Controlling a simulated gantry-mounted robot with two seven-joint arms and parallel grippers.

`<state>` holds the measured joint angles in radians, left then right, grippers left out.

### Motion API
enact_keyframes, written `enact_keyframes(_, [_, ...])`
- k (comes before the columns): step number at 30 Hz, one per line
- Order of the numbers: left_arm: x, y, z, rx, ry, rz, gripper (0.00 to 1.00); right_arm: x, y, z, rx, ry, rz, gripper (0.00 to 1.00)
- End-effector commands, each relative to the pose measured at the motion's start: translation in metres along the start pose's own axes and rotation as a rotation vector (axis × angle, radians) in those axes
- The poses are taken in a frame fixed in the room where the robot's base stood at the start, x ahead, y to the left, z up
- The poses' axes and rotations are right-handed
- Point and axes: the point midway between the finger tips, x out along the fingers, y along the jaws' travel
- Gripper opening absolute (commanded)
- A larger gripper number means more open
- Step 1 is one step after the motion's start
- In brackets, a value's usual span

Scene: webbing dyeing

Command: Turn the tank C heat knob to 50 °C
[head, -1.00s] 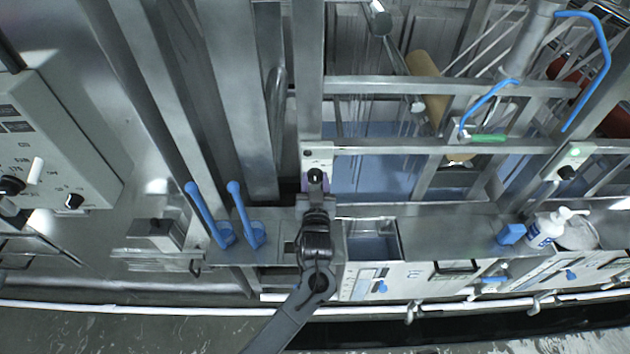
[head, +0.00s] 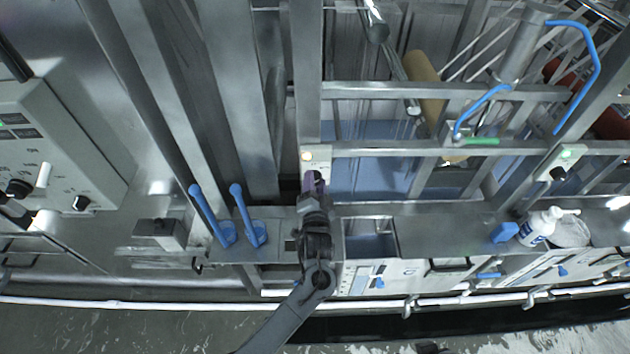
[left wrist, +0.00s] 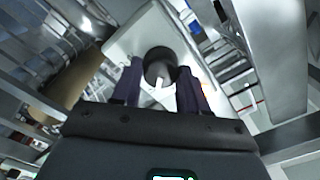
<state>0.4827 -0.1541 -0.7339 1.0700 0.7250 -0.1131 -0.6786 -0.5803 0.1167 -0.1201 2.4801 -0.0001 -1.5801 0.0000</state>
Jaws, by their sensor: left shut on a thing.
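A heat knob, dark and round with a white pointer mark, sits on a pale control box (head: 322,160). It shows clearly in the left wrist view as the knob (left wrist: 160,66) on the pale panel (left wrist: 128,42). My left gripper (head: 313,183) reaches up to this box in the head view. In the left wrist view its two dark purple fingers (left wrist: 160,86) stand on either side of the knob and are shut on it. The fingers and wrist hide part of the knob in the head view. I cannot read a temperature scale. My right gripper is not identifiable.
Two blue levers (head: 240,210) stand left of my left wrist. An open steel tank (head: 370,240) lies to its right. A similar box with a dark knob (head: 558,173) and a white bottle (head: 538,228) are farther right. Metal frame bars surround the box.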

Motion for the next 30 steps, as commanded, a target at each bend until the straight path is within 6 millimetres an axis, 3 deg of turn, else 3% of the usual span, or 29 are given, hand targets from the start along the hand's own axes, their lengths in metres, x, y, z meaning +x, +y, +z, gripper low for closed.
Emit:
enact_keyframes(12, [0.0,0.0001,-0.0002,0.169,0.0,-0.001,0.13,-0.0072,-0.0002,-0.0024,0.002,0.0,-0.001,0.59])
enact_keyframes(27, [0.0,0.0005,0.0,0.186,0.0,-0.001,0.13,-0.0073,0.0022,-0.0018,-0.008,-0.001,0.006,0.59])
enact_keyframes(28, [0.0,0.0005,0.0,0.186,0.0,-0.001,0.46,-0.0073,0.0021,-0.0018,-0.008,-0.001,0.006,0.59])
enact_keyframes(30, [0.0,0.0005,0.0,0.186,0.0,-0.001,0.57,-0.0073,0.0021,-0.0018,-0.008,-0.001,0.006,0.59])
